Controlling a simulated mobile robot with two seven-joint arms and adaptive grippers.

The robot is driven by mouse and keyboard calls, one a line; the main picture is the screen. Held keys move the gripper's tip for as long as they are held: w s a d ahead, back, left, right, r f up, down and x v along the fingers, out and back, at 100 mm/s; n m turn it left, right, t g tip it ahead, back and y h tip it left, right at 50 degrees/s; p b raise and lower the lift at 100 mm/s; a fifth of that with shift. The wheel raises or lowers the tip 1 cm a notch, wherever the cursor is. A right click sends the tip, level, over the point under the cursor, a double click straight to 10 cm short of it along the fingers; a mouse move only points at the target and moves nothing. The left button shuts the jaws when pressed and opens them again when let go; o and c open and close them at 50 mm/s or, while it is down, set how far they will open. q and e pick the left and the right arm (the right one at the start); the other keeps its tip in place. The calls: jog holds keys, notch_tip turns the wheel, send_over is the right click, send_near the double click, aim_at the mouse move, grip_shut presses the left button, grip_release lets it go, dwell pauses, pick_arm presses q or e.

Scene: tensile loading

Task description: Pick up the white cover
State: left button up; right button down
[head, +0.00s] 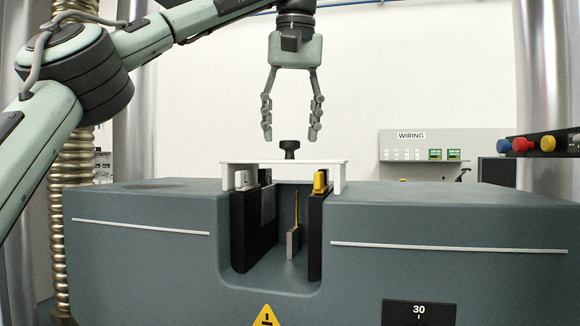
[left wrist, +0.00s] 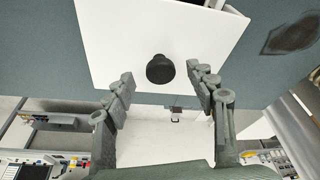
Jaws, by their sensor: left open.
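The white cover (head: 240,164) lies like a bridge over the slot in the dark grey machine block, with a black knob (head: 290,147) standing up from its top. My right gripper is not in view.
The grey machine block (head: 420,215) spans the front, with a slot holding a thin upright metal piece (head: 293,240) below the cover. A yellow clip (head: 320,181) sits under the cover's right side. Red, blue and yellow buttons (head: 524,144) stick out at right. Metal columns flank the block.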

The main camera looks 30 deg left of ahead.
aim_at(289, 143)
pick_arm(q)
jog(key=x, duration=0.3)
jog(key=shift+w+a, duration=0.1)
jog(key=shift+a, duration=0.05)
grip_shut()
